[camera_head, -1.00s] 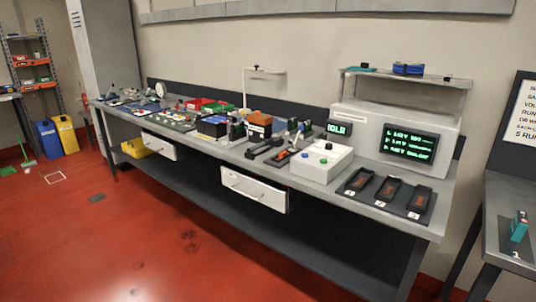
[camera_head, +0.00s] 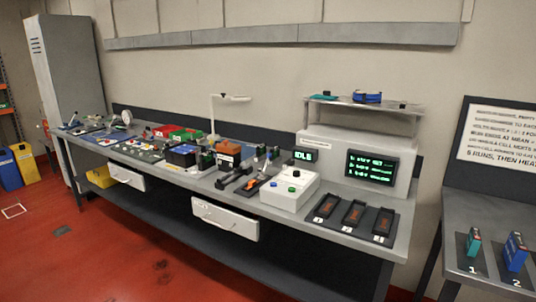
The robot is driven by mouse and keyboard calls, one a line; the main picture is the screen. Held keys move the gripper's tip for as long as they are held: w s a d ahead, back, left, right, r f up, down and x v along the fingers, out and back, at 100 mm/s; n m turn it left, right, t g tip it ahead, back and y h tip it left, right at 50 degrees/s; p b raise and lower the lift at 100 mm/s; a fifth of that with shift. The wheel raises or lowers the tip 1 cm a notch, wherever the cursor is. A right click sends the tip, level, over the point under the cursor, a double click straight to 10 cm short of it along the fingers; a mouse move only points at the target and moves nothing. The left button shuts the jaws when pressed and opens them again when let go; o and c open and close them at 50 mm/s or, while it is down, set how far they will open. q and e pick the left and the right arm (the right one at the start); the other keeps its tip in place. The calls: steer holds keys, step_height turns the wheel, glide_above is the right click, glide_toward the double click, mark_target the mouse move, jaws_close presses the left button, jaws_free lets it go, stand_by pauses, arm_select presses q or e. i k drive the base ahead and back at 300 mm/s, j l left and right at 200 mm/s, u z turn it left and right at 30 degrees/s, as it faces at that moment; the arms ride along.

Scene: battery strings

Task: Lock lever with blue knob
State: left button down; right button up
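A white control box (camera_head: 277,201) stands on the long grey workbench (camera_head: 345,232), right of centre. Just left of the box are dark fixtures with small upright lever-like parts (camera_head: 268,160). They are too small to tell which lever has a blue knob or whether any is locked. Neither of my grippers is in view.
A console (camera_head: 410,155) with green text and an IDLE display (camera_head: 304,156) stand behind the box. Numbered dark cradles (camera_head: 353,214) lie right of it. A drawer (camera_head: 225,218) juts from the bench front. A side table (camera_head: 455,212) is at right. Red floor is clear in front.

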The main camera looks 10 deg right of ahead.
mark_target(269, 155)
steer(key=i+l+z, duration=0.4)
steer(key=i, duration=0.35)
steer(key=i+l+z, duration=0.25)
steer(key=i, duration=0.15)
steer(key=j, duration=0.1)
